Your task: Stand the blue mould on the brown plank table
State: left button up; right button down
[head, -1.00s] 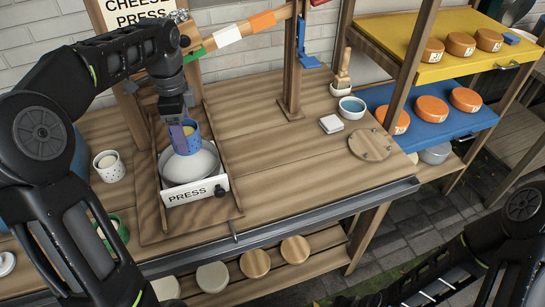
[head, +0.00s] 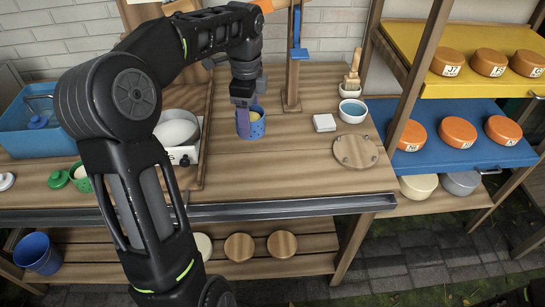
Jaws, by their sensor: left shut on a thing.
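The mould is upright over the brown plank table (head: 290,163), to the right of the press tray. I cannot tell whether its bottom touches the planks. My right gripper is not in view; only dark parts of that arm show at the lower right corner.
A wooden post (head: 292,80) rises behind. Planks in front are clear.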

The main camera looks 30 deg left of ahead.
pick_arm(q)
jog(key=shift+a, duration=0.15)
jog(key=shift+f, duration=0.35)
send_near(252, 156)
jog(key=shift+s, duration=0.1)
jog(key=shift+f+p, duration=0.35)
jog(key=shift+f, duration=2.2)
jog(key=shift+f, duration=0.2)
jog(key=o, duration=1.3)
jog(key=shift+r, duration=0.1)
jog(key=shift+o, duration=0.2)
